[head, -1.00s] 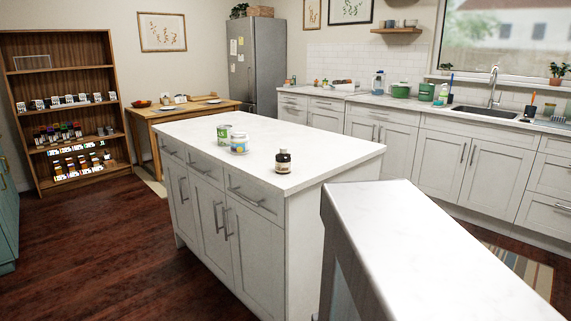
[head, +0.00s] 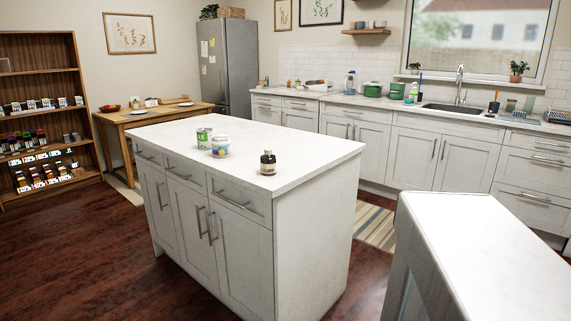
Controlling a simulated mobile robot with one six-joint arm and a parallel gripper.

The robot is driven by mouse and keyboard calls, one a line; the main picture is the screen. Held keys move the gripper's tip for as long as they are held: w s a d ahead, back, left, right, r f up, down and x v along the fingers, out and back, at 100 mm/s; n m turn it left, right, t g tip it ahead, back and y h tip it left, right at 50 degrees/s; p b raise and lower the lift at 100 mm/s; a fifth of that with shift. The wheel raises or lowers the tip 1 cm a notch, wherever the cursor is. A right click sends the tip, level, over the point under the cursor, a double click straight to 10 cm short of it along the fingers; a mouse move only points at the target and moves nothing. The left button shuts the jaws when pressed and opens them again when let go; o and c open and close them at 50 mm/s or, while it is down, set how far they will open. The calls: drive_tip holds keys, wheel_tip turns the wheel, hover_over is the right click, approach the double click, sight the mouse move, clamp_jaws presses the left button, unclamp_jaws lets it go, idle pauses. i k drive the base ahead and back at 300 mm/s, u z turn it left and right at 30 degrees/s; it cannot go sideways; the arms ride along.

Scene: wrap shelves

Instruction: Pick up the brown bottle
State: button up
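The brown bottle (head: 268,163) stands upright on the white top of the kitchen island (head: 305,152), near its front edge. It has a dark cap and a pale label. A green can (head: 204,138) and a white and blue tub (head: 221,147) stand to its left, apart from it. My gripper is not in view.
A white counter (head: 465,225) fills the lower right, with a gap of floor between it and the island. A striped rug (head: 374,226) lies behind that gap. Dark wood floor (head: 75,245) is open at the left. A stocked shelf (head: 85,120) stands at far left.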

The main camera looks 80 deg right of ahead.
sight(269, 162)
drive_tip(key=u, duration=0.6)
drive_tip(key=k, duration=0.15)
drive_tip(key=z, duration=2.25)
drive_tip(key=k, duration=0.9)
drive_tip(key=u, duration=0.2)
drive_tip(key=i, duration=0.55)
drive_tip(key=z, duration=0.05)
